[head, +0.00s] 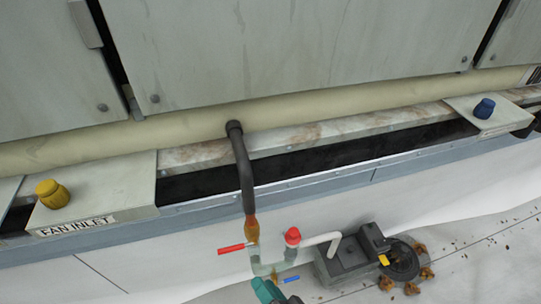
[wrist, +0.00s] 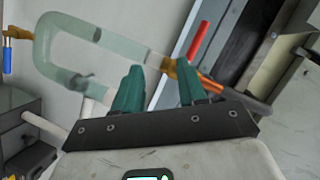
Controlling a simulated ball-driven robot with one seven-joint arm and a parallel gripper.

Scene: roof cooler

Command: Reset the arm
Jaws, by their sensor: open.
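My gripper (wrist: 160,72) shows as two teal fingers, spread apart, in the wrist view. Part of it shows at the bottom edge of the head view (head: 268,291). Its fingertips are close to a clear greenish U-shaped tube (wrist: 62,42), whose upper run crosses the gap between them in the picture. I cannot tell whether they touch it. The tube (head: 254,266) joins a brass fitting (head: 252,230) below a dark pipe. Red (head: 231,249) and blue (head: 291,280) handles are beside it. My gripper holds nothing that I can see.
A dark pump (head: 349,258) stands on the pale roof, with brown leaves around it. A red cap (head: 292,237) and a white pipe (head: 322,240) are near the tube. Above, the cooler's trough (head: 330,157) has a yellow knob (head: 52,194) and a blue knob (head: 484,108).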

